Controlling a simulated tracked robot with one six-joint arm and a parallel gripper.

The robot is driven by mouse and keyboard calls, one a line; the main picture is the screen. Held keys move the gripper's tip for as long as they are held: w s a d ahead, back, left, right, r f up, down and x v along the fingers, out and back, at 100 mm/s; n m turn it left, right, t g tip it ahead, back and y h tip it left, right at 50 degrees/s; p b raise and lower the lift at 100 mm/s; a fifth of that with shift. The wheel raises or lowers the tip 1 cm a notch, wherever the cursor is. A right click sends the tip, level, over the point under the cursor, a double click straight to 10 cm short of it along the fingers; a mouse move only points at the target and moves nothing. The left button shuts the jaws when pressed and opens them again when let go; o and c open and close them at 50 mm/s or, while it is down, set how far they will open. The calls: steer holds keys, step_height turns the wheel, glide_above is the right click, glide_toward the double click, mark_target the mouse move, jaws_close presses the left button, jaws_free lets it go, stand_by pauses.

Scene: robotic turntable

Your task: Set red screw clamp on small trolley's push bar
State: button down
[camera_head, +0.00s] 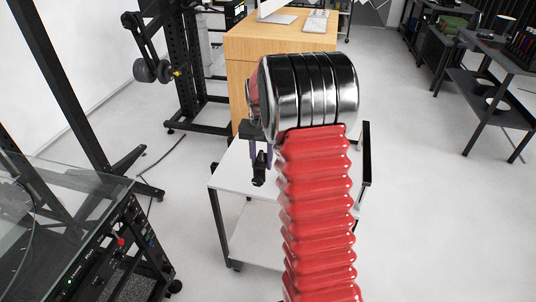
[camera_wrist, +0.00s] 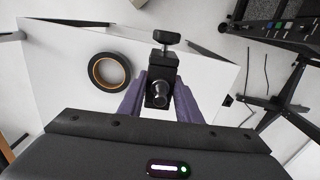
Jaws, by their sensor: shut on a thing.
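The screw clamp looks black, not red, with a dark knob and a bright metal screw end. It shows in the wrist view (camera_wrist: 161,72) and as a dark shape in the head view (camera_head: 259,168). My gripper (camera_wrist: 161,86), with purple fingers, is shut on it. The clamp is held over the small trolley's white top (camera_head: 234,172), which also fills much of the wrist view (camera_wrist: 70,60). A black upright bar (camera_head: 367,152), apparently the push bar, stands at the trolley's right end in the head view, apart from the clamp. My red arm hides part of the trolley.
A black ring with an orange inner edge (camera_wrist: 109,71) lies on the trolley top. A wooden desk (camera_head: 240,62) stands behind the trolley. A glass-topped equipment rack (camera_head: 130,225) is at left.

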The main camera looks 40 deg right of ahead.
steer(key=a+f+n, duration=0.3)
steer(key=a+f, duration=0.2)
steer(key=a, duration=0.3)
steer(key=s+a+f+n, duration=0.1)
steer(key=a+f+n, duration=0.2)
steer(key=a+f, duration=0.2)
steer(key=s+a+f+n, duration=0.1)
steer(key=a+f+n, duration=0.2)
steer(key=a, duration=0.8)
step_height(320, 180, down, 3)
steer(key=shift+a+r, duration=0.2)
steer(key=shift+a, duration=0.05)
steer(key=shift+w+a, duration=0.1)
